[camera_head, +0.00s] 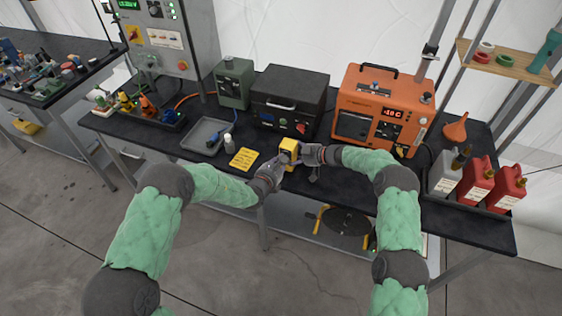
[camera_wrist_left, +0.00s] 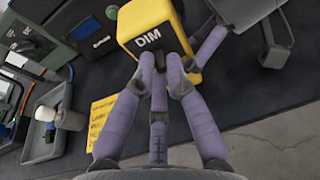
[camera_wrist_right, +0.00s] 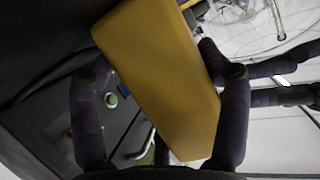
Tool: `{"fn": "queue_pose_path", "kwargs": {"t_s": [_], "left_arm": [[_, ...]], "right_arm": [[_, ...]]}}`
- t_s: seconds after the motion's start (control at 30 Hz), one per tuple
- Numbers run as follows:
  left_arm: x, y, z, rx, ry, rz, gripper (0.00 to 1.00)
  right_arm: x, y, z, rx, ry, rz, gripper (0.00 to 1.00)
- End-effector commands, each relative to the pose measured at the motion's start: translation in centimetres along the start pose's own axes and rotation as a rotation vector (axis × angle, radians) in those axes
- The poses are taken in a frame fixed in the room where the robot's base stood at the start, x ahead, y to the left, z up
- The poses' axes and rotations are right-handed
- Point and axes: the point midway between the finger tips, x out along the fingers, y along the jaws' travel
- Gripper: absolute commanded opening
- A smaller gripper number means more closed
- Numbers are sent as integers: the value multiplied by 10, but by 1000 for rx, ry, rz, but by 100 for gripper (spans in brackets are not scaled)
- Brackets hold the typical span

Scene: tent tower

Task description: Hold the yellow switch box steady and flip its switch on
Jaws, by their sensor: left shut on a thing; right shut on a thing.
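The yellow switch box (camera_head: 289,148) is near the front edge of the dark workbench, between my two grippers. Its face marked "DIM" (camera_wrist_left: 150,35) shows in the left wrist view, and a plain yellow side (camera_wrist_right: 160,75) fills the middle of the right wrist view. My right gripper (camera_head: 305,154) is shut on the box from the right, with fingers on both sides of it. My left gripper (camera_head: 278,164) is at the box's front left, its fingers closed together at the lower part of the DIM face (camera_wrist_left: 165,85).
A yellow note (camera_head: 243,158) and a grey tray (camera_head: 205,136) lie left of the box. A black case (camera_head: 290,97) and an orange unit (camera_head: 383,108) stand behind it. Red canisters (camera_head: 478,182) stand at the right end.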

Motion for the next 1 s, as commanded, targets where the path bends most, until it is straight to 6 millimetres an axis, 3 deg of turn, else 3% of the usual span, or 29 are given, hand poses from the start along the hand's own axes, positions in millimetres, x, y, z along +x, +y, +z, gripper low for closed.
{"fn": "queue_pose_path", "kwargs": {"t_s": [0.33, 0.37, 0.4, 0.43, 0.83, 1.0], "left_arm": [[0, -4, 2, 4, 1, -8, 0], [0, -4, 2, 4, 1, -8, 20], [0, -4, 2, 4, 1, -8, 31], [0, -4, 1, 4, 2, -8, 35], [-2, -2, 0, 1, 3, -3, 35], [-15, -1, 1, 0, 3, -2, 35]], "right_arm": [[4, -4, 2, 4, -3, -6, 36], [4, -4, 2, 4, -3, -6, 36], [4, -4, 2, 4, -3, -6, 36], [4, -4, 2, 4, -3, -6, 36], [2, -2, 3, 3, -3, -3, 36], [2, -2, 3, 2, -3, -2, 36]]}}
